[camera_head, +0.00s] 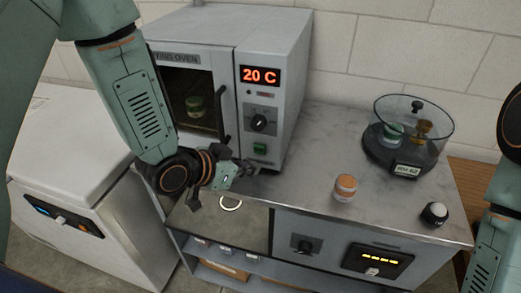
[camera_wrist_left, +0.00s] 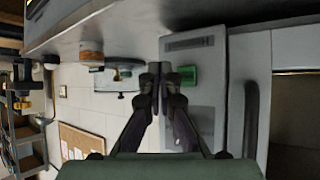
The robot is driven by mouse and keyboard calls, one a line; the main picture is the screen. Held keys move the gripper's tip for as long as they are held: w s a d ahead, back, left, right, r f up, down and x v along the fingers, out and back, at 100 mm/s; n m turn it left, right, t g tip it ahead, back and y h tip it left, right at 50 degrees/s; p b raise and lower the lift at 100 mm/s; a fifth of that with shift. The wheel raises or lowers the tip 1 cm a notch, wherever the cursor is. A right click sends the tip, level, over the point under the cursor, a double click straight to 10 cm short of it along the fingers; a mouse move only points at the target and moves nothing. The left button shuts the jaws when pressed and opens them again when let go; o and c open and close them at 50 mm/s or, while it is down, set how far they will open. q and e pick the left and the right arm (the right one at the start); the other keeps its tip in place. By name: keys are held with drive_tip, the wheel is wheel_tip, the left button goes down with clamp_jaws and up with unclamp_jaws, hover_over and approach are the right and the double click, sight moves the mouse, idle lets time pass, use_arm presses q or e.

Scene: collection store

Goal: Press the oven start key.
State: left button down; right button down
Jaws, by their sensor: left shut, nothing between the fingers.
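The grey drying oven (camera_head: 283,80) stands on the bench, its display reading 20 C above a black dial (camera_head: 262,122). The green start key (camera_head: 260,148) is low on its front panel. My left gripper (camera_head: 250,168) is shut and empty, just below the key in the head view. In the left wrist view the closed fingertips (camera_wrist_left: 160,76) are right beside the green key (camera_wrist_left: 188,76), which shows to their right. I cannot tell whether they touch the panel. My right arm shows at the right edge, its gripper out of view.
A green-banded jar (camera_head: 195,105) is behind the oven door's glass. On the bench top (camera_head: 310,165) stand a round glass vessel (camera_head: 410,150) with jars inside, an orange-topped jar (camera_head: 345,188) and a small black-and-white item (camera_head: 435,213). A white cabinet (camera_head: 85,150) stands left.

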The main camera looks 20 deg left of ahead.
sight(260, 149)
use_arm(q)
drive_tip(key=w, duration=0.3)
drive_tip(key=shift+w+a+f, duration=0.1)
drive_tip(key=shift+a+f, duration=0.15)
drive_tip(key=shift+a, duration=0.1)
drive_tip(key=shift+w, duration=0.2)
drive_tip(key=shift+d+r, duration=0.1)
drive_tip(key=shift+d, duration=0.15)
drive_tip(key=shift+s+r, duration=0.1)
drive_tip(key=shift+s, duration=0.2)
drive_tip(key=shift+w+a+f, duration=0.2)
drive_tip(key=shift+w, duration=0.15)
drive_tip(key=shift+d, duration=0.15)
drive_tip(key=shift+s+r, duration=0.2)
drive_tip(key=shift+s, duration=0.05)
use_arm(e)
drive_tip(key=shift+w+a+r, duration=0.15)
drive_tip(key=shift+r, duration=0.05)
use_arm(q)
drive_tip(key=shift+f, duration=0.1)
use_arm(e)
drive_tip(key=shift+a, duration=0.1)
